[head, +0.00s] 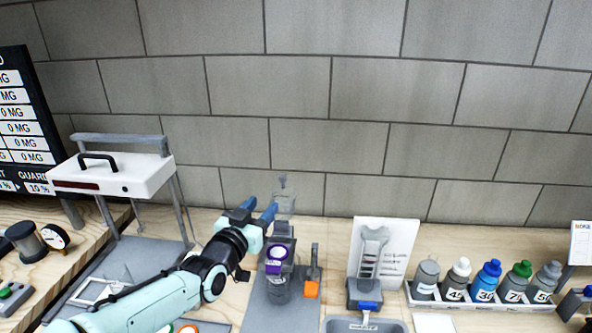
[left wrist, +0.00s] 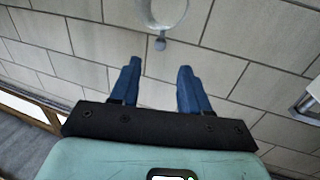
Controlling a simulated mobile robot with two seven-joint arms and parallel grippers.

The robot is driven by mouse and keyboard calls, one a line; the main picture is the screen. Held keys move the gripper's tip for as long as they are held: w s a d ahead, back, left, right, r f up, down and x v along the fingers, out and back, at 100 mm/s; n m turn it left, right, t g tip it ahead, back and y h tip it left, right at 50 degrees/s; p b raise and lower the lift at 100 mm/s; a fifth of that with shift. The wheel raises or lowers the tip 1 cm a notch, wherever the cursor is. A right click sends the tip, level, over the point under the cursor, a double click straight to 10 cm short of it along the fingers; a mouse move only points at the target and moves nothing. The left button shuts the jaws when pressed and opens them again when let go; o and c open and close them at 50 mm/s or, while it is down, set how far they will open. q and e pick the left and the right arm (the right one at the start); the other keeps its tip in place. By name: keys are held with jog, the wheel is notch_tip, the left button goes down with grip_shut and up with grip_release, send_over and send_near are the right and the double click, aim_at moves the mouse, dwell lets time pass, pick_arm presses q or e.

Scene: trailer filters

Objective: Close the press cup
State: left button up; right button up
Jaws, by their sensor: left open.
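A grey press (head: 265,305) stands on the bench at the middle of the head view. A purple-ringed part (head: 276,253) with a label is on its front. A clear, see-through cup part (head: 284,202) with a small knob on top stands up above it, against the wall. In the left wrist view a pale round part (left wrist: 163,14) with a small grey knob shows at the top, beyond my fingertips. My left gripper (head: 258,209) is open, with its blue fingers just left of the clear part. Its fingers also show in the left wrist view (left wrist: 157,78), with nothing between them.
An orange-ended lever (head: 312,289) is right of the press. Farther right are a white board with a grey tool (head: 372,250) and a tray (head: 480,302) of several numbered bottles. A white handled device (head: 110,175) on legs stands left. The wall (head: 330,100) is close behind.

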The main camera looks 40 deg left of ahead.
aim_at(281, 180)
pick_arm(q)
jog(key=p+x, duration=0.1)
jog(key=x, duration=0.3)
jog(key=p+x, duration=0.1)
jog(key=x, duration=0.3)
jog(key=r+x, duration=0.1)
jog(key=x, duration=0.4)
jog(key=shift+p, duration=0.4)
grip_shut()
